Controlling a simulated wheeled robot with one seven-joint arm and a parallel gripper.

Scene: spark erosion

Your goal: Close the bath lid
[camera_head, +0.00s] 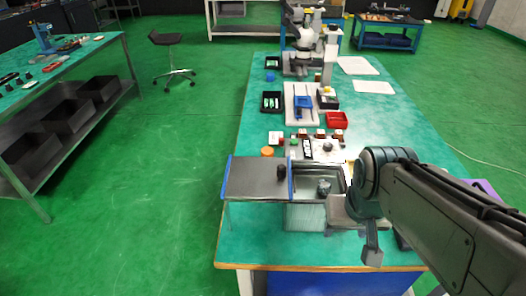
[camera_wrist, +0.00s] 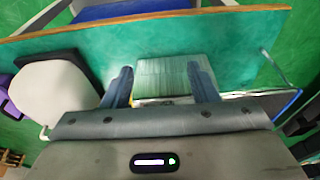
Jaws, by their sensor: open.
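The bath (camera_head: 305,217) is a pale box near the front of the green table, and its pale wall also shows in the wrist view (camera_wrist: 172,75). The bath lid (camera_head: 250,178) is a flat grey panel with blue edge strips and a dark knob (camera_head: 282,172). It lies to the left, leaving the right part of the bath uncovered, with a dark object (camera_head: 323,187) inside. A blue-edged panel, apparently the lid, shows at the right in the wrist view (camera_wrist: 250,106).
Small blocks and an orange round piece (camera_head: 267,152) stand just behind the bath. A red tray (camera_head: 337,120), a black tray (camera_head: 271,102) and a microscope (camera_head: 304,45) are farther back.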

